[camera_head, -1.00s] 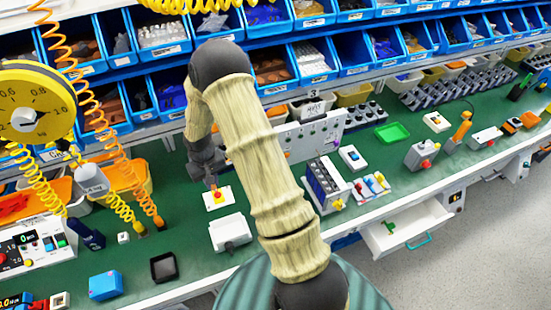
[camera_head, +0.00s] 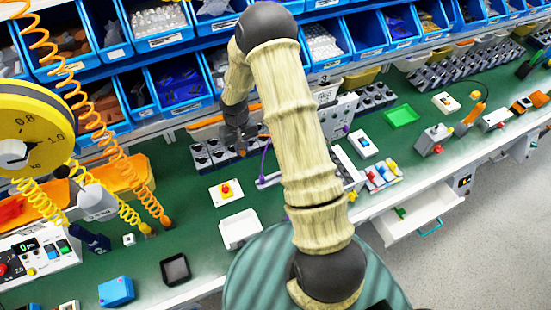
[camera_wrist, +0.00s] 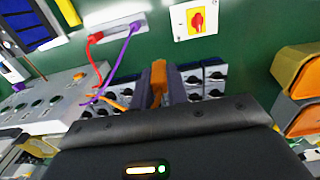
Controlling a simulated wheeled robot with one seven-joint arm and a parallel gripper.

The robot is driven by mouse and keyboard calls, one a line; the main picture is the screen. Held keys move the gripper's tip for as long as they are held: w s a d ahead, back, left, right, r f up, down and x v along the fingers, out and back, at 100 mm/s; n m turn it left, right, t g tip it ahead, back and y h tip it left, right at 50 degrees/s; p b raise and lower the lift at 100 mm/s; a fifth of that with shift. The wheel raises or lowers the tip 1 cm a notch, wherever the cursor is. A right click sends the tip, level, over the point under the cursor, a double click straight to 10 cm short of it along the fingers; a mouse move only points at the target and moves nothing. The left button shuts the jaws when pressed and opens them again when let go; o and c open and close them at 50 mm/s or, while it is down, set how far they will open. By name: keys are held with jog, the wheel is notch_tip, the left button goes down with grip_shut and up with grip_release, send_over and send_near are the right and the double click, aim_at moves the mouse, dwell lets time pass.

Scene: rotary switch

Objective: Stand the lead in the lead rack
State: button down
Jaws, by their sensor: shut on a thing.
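My gripper (camera_wrist: 160,88) is shut on an orange lead (camera_wrist: 159,75), whose plug end stands between the fingers in the wrist view. The lead rack (camera_wrist: 118,22) is a pale bar on the bench in the wrist view. A red lead (camera_wrist: 95,39) and a purple lead (camera_wrist: 134,30) stand in it. In the head view the rack (camera_head: 268,181) is partly hidden by my arm, with the purple lead (camera_head: 264,160) showing.
A red and yellow rotary switch (camera_head: 226,190) sits beside the rack. Black knob blocks (camera_head: 212,154) line the bench behind. A grey socket panel (camera_wrist: 40,103) stands at the left in the wrist view, and orange bins (camera_wrist: 300,72) at the right. Blue bins fill the shelves.

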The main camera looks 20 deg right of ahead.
jog(key=shift+f, duration=0.1)
jog(key=s+d+f+b, duration=0.3)
jog(key=d+f+b, duration=0.5)
jog(key=d+f, duration=0.1)
jog(key=shift+s+d+f, duration=0.25)
jog(key=shift+d, duration=0.35)
jog(key=shift+f+b, duration=2.15)
jog(key=shift+f, duration=0.9)
jog(key=shift+f+b, duration=0.75)
jog(key=shift+f, duration=0.45)
jog(key=c, duration=1.3)
grip_release()
